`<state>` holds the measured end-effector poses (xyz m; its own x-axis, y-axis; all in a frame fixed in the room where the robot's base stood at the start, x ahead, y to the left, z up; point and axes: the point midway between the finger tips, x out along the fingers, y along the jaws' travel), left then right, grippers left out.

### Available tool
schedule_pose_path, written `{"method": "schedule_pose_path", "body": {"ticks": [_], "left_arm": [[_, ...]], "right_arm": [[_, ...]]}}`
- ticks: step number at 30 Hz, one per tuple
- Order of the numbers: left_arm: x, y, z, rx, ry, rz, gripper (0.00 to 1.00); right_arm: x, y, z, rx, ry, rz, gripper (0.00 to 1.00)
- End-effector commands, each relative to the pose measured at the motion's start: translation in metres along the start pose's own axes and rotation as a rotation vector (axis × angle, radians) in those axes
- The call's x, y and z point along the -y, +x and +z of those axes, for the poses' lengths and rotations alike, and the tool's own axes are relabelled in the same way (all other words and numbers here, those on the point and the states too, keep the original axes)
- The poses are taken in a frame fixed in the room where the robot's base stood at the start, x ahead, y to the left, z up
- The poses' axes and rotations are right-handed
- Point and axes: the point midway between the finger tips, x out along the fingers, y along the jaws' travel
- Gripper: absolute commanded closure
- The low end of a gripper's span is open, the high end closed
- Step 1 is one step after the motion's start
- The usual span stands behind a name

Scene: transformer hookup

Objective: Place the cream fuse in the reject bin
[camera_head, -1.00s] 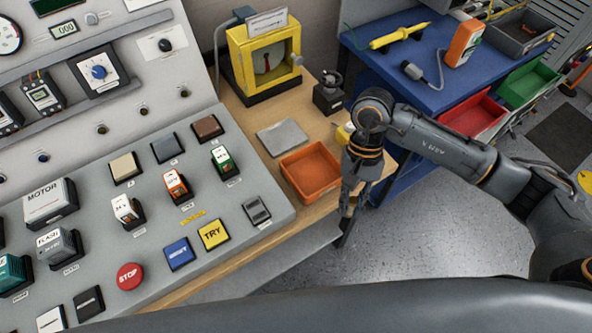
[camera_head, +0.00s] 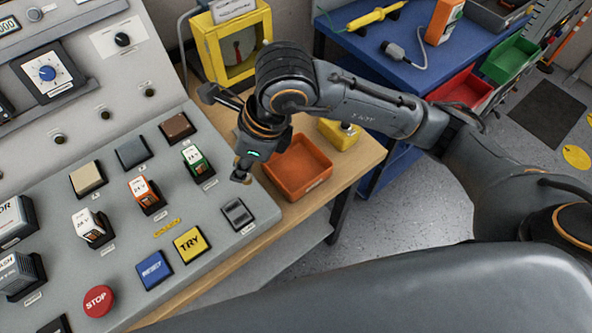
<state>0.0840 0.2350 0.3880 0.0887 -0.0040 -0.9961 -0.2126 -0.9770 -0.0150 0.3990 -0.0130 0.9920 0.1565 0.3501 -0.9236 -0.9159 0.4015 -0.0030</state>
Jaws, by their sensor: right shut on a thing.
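My right gripper (camera_head: 241,178) points down between the panel's right edge and the orange bin (camera_head: 297,168). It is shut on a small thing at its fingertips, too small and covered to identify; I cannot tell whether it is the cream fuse. The orange bin stands on the wooden bench just right of the gripper and looks empty; I read no reject label on it. On the panel are a cream square block (camera_head: 87,178) and a whitish 24 V block (camera_head: 93,228). My left gripper is out of view.
Orange (camera_head: 146,194) and green (camera_head: 198,163) blocks stand on the sloping panel, left of the gripper. A yellow box (camera_head: 340,133) sits behind the bin. A yellow-framed meter (camera_head: 232,45) stands at the back. Red (camera_head: 462,88) and green (camera_head: 510,60) bins are by the blue table.

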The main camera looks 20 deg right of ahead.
Motion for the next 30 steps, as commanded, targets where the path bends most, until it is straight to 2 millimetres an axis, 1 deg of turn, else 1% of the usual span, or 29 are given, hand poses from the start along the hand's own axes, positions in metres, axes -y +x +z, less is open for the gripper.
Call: {"method": "schedule_pose_path", "body": {"ticks": [2, 4, 14, 15, 18, 21, 27, 29, 30], "left_arm": [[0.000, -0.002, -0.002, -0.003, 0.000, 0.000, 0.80], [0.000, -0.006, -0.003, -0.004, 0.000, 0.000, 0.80], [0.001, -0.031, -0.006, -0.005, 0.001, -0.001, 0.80], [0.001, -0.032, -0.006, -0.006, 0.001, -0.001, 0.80], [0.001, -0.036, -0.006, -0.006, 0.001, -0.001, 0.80], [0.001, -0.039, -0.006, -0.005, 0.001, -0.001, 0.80], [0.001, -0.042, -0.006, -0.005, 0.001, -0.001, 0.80], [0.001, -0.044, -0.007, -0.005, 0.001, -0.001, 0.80], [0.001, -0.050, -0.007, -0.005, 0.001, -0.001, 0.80]], "right_arm": [[0.004, 0.000, -0.003, -0.002, 0.021, -0.007, 1.00], [0.012, 0.000, -0.010, -0.004, 0.030, -0.008, 1.00], [0.074, 0.013, -0.071, -0.009, 0.032, -0.008, 1.00], [0.077, 0.022, -0.078, -0.009, 0.031, -0.003, 1.00], [0.089, 0.035, -0.092, -0.006, 0.028, -0.005, 1.00], [0.097, 0.044, -0.103, -0.004, 0.026, -0.007, 1.00], [0.105, 0.054, -0.113, -0.004, 0.024, -0.006, 1.00], [0.109, 0.059, -0.119, -0.005, 0.026, -0.006, 1.00], [0.107, 0.064, -0.120, -0.004, 0.025, -0.002, 1.00]]}}
